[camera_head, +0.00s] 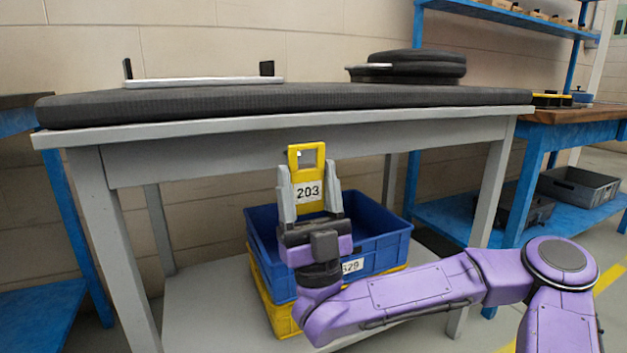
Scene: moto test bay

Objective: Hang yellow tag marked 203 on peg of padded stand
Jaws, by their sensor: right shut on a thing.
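The yellow tag (301,178) marked 203 stands upright in my right gripper (309,196), with its square-holed end up. The gripper's two grey fingers are shut on the tag's lower part, one on each side. The padded stand (300,102) is a grey table with a thick black pad on top. In the picture the tag's top overlaps the stand's grey front rail (200,165); I cannot tell whether they touch. I cannot make out a peg clearly; the tag and gripper cover part of the rail. My left gripper is out of view.
A blue crate (384,243) sits on a yellow crate (268,290) on the stand's lower shelf, behind my right gripper. A silver bar (205,81) and black discs (415,65) lie on the pad. A wood-topped blue bench (575,115) stands at right.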

